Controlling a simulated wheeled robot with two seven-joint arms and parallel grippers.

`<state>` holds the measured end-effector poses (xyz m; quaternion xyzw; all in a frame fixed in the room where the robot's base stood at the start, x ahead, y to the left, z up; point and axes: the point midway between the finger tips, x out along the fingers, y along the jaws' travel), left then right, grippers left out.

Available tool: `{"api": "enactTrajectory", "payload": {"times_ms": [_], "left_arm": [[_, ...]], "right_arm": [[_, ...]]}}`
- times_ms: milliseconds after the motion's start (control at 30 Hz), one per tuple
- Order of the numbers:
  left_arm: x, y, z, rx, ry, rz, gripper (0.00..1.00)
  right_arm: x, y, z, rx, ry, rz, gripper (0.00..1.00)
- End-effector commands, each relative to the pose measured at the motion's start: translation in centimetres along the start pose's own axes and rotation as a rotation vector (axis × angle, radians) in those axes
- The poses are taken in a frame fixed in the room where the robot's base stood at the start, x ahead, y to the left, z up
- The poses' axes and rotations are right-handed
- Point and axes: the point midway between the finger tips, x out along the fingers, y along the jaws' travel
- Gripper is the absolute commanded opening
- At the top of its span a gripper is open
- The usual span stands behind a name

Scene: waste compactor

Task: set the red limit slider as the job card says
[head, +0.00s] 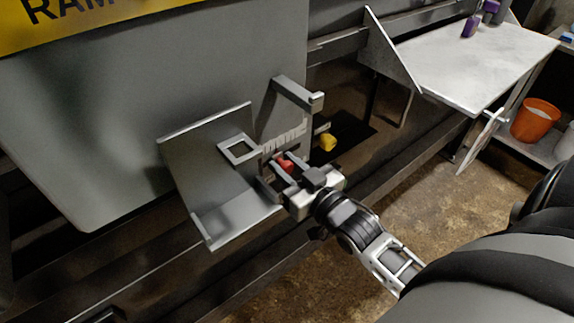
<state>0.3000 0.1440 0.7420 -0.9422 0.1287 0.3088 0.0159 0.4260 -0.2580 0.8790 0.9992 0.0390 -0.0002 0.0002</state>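The red limit slider (285,165) is a small red block just below a pale scale plate with tick marks (284,141) on the grey machine. My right gripper (281,172) is at the slider, its fingers pointing up and left from the wrist. The red block shows between or just behind the fingers. I cannot tell whether they touch or grip it. The fingers hide part of the slider and its track. My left gripper is not in view. No readable job card shows.
A yellow knob (327,142) sits right of the scale, below a protruding grey bracket (298,94). A bent grey metal guard (205,165) and square frame (238,150) stand left. A pale shelf (475,60) and orange bucket (535,120) are at right.

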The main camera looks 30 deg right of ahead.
Motion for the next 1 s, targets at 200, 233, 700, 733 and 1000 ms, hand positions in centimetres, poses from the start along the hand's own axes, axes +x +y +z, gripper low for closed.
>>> {"api": "enactTrajectory", "payload": {"times_ms": [200,233,700,733,1000], "left_arm": [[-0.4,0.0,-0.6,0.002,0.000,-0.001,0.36],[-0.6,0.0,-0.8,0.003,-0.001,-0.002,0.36],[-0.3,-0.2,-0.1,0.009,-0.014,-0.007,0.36],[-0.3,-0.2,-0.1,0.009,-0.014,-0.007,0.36],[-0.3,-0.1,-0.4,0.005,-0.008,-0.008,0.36]], "right_arm": [[0.0,-1.0,-0.2,0.005,-0.001,0.000,0.00],[0.0,-1.4,-0.3,0.007,0.000,0.001,0.00],[0.0,-2.5,0.0,0.000,0.001,0.000,0.47],[0.0,-2.5,0.0,0.000,0.001,0.000,0.47],[-0.4,-2.5,0.0,0.000,0.000,0.000,0.47]]}}
